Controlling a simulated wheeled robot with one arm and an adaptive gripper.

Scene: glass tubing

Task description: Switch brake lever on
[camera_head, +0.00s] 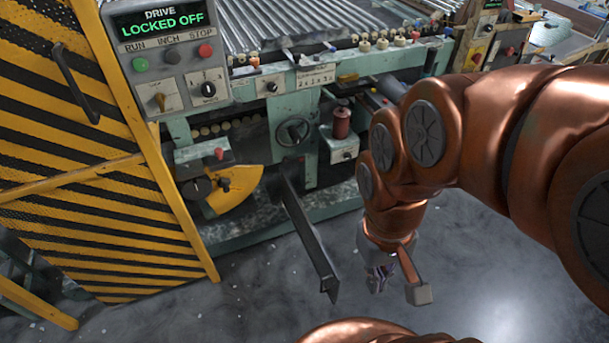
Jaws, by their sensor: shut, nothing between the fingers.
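A long dark lever-like bar (307,236) slants from the machine's front down to the right, its lower end over the floor. I cannot tell for sure that it is the brake lever. A yellow quadrant plate (238,192) with a dark knob and a short red-tipped handle sits left of the bar's upper end. My gripper (378,281) hangs low over the floor, to the right of the bar's lower end and apart from it. It is shut and empty. My arm covers part of the machine at right.
A grey control box (170,55) reads "DRIVE LOCKED OFF". A yellow-black striped guard (85,150) stands at left. A handwheel (293,131) and a red cylinder (341,123) are on the machine's front. Grey floor (262,285) is clear below the bar.

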